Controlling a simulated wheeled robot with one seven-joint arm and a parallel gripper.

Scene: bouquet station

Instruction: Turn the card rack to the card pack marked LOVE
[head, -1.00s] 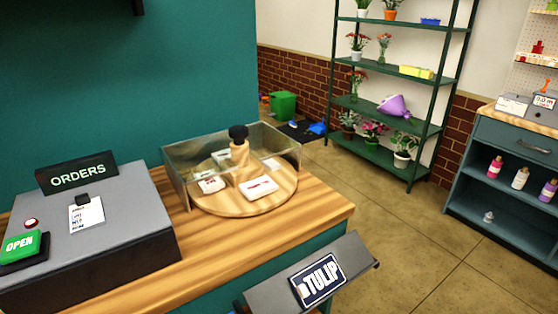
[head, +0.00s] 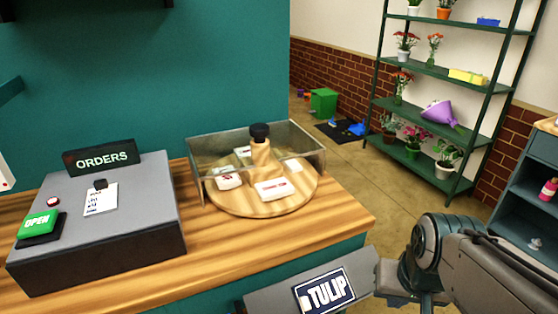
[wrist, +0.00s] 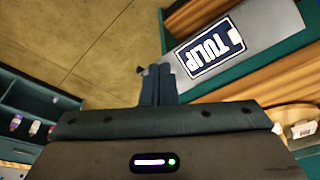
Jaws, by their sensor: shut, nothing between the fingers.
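The card rack is a round wooden turntable (head: 240,207) on the counter, with a wooden post (head: 261,155) topped by a black knob (head: 259,131). White card packs lie around it: one at the front (head: 273,188), one at the left (head: 228,178) and others farther back. Their markings are too small to read, so I cannot tell which says LOVE. A clear guard (head: 312,150) stands around the back and sides. In the wrist view my gripper (wrist: 157,72) is shut and empty, over the floor beside the TULIP sign (wrist: 210,50). In the head view my arm is at the lower right; the gripper is hidden.
The TULIP sign also shows in the head view (head: 325,291), on a slanted panel at the counter's front. A plant shelf (head: 450,80) stands at the back right.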

